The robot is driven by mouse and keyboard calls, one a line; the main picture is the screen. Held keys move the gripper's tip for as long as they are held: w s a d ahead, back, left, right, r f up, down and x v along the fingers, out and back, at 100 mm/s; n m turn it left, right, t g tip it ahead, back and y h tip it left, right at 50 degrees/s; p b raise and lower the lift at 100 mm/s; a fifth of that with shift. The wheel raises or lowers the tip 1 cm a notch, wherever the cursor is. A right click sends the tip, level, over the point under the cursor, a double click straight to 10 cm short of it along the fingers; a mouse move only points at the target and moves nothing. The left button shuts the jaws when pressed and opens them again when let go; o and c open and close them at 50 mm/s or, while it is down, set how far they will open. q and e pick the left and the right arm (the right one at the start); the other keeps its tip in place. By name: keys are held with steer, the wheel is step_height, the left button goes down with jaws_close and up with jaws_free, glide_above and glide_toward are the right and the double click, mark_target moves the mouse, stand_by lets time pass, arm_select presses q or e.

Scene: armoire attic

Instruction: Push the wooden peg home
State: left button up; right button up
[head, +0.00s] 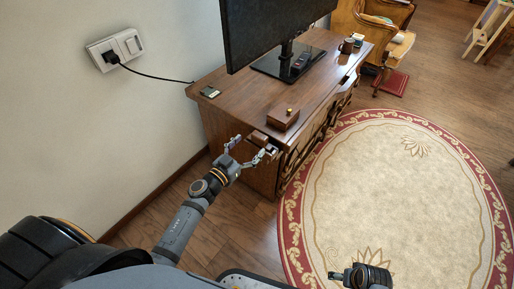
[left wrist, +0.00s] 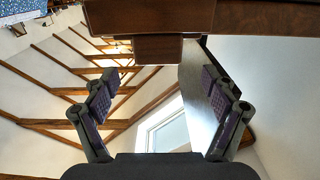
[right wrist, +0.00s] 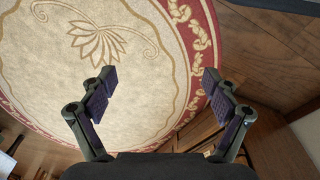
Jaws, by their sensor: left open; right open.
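A small brown wooden block, seemingly the wooden peg (left wrist: 158,49), sticks out from a dark wooden edge at the top of the left wrist view. In the head view a small brown block (head: 258,137) shows at the near end of the cabinet, by my left fingertips. My left gripper (head: 250,148) is open, with its fingers either side of the block's line; the block appears beyond the fingertips, and contact cannot be told. My right gripper (right wrist: 160,76) is open and empty over the rug, far from the cabinet. How deep the peg sits is hidden.
A cable runs from the wall socket (head: 108,52). The round rug (head: 400,190) is clear.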

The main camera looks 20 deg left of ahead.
mark_target(257, 138)
arm_select(q)
steer(key=x, duration=0.5)
steer(key=shift+d+f+b, duration=0.1)
steer(key=shift+f+b, duration=0.05)
steer(key=shift+b, duration=0.25)
steer(key=c, duration=1.8)
arm_select(e)
steer(key=r, duration=0.2)
steer(key=shift+a+r, duration=0.35)
arm_select(q)
steer(key=shift+r, duration=0.25)
arm_select(e)
steer(key=shift+w, duration=0.2)
